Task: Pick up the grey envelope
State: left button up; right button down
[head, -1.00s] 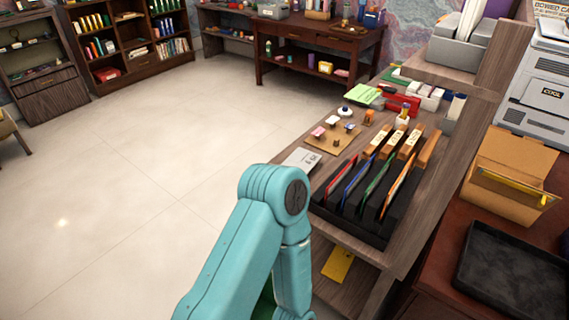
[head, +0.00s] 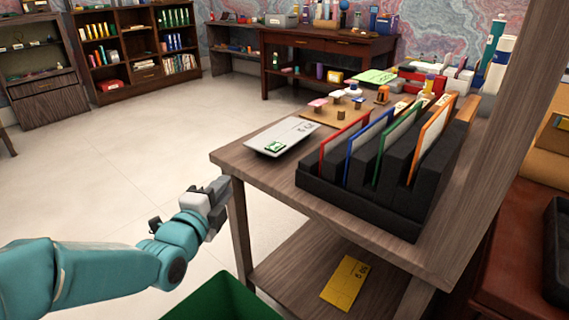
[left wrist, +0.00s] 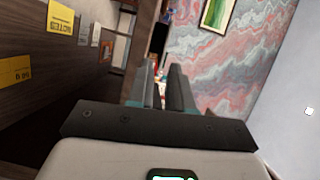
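The grey envelope (head: 282,137) lies flat near the left edge of the wooden desk (head: 247,158), with a green stamp and dark print on it. My left gripper (head: 222,186) is at the desk's front left corner, in front of and below the envelope and apart from it. In the left wrist view its two fingers (left wrist: 161,88) stand close together with a narrow gap and nothing between them. I cannot make out the envelope surely in that view. My right gripper is not in view.
A black rack (head: 360,205) with coloured dividers stands right of the envelope. A cork board (head: 336,113) with small pegs lies behind it. A yellow envelope (head: 345,283) lies on the lower shelf. A green bin (head: 226,302) is below. Floor left of the desk is free.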

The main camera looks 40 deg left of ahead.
pick_arm(q)
jog(key=b, duration=0.1)
send_near(247, 161)
jog(key=shift+m, duration=0.4)
jog(key=w+r, duration=0.1)
jog(key=w+a+r, duration=0.1)
jog(key=w, duration=0.1)
jog(key=shift+w+r, duration=0.15)
jog(key=shift+r, duration=0.15)
jog(key=x, duration=0.4)
jog(key=b+x, duration=0.1)
jog(key=x, duration=0.1)
jog(key=shift+w+r, duration=0.15)
jog(key=shift+r, duration=0.1)
grip_shut()
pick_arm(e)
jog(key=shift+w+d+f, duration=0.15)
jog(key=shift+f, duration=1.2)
